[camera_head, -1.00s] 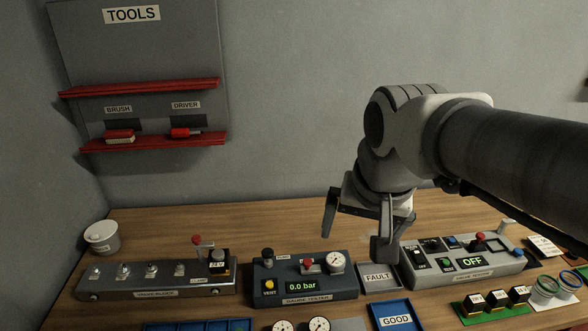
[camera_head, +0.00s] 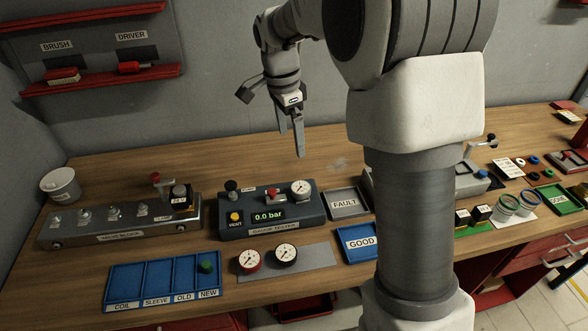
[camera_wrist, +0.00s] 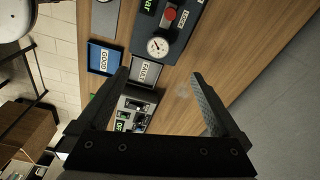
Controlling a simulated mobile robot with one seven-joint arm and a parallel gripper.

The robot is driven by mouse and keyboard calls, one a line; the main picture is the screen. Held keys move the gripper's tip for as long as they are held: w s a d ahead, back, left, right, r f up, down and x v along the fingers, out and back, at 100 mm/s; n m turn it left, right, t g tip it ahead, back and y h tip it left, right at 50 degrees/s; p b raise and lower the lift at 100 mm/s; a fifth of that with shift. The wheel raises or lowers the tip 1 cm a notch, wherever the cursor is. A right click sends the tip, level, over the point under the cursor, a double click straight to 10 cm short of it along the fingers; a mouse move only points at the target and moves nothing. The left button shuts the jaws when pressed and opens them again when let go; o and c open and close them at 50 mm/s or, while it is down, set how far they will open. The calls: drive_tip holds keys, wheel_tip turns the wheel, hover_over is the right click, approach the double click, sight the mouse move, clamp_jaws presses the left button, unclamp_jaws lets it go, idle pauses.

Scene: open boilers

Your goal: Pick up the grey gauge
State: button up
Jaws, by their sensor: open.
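The grey gauge (camera_head: 301,187) has a white dial and a grey rim. It sits at the right end of the dark gauge tester (camera_head: 270,222), whose screen reads 0.0 bar. It also shows in the wrist view (camera_wrist: 158,46), beyond my fingertips and roughly between their lines. My gripper (camera_head: 271,122) is open and empty, apart from the gauge, above the back of the bench. Its two spread fingers also show in the wrist view (camera_wrist: 160,75).
A FAULT tray (camera_head: 345,204) and blue GOOD tray (camera_head: 362,243) lie right of the tester. A red-rimmed gauge (camera_head: 249,260) and black-rimmed gauge (camera_head: 286,253) lie in front. The valve block (camera_head: 118,224) stands left. A red-knobbed lever (camera_head: 272,194) is close beside the grey gauge.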

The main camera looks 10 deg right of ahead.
drive_tip(key=f, duration=0.1)
hover_over(301, 187)
drive_tip(key=a, duration=0.1)
drive_tip(key=shift+m, duration=0.3)
drive_tip(key=f, duration=1.1)
drive_tip(key=shift+w+a+f, duration=0.15)
drive_tip(key=shift+w+f, duration=0.1)
drive_tip(key=shift+f, duration=0.15)
drive_tip(key=f, duration=0.1)
drive_tip(key=f+p, duration=0.1)
drive_tip(key=f, duration=0.1)
drive_tip(key=d+f, duration=0.1)
drive_tip(key=shift+s+d+f, duration=0.1)
drive_tip(key=shift+s+f, duration=0.15)
drive_tip(key=shift+s, duration=0.05)
drive_tip(key=shift+f, duration=0.5)
drive_tip(key=shift+w, duration=0.1)
clamp_jaws()
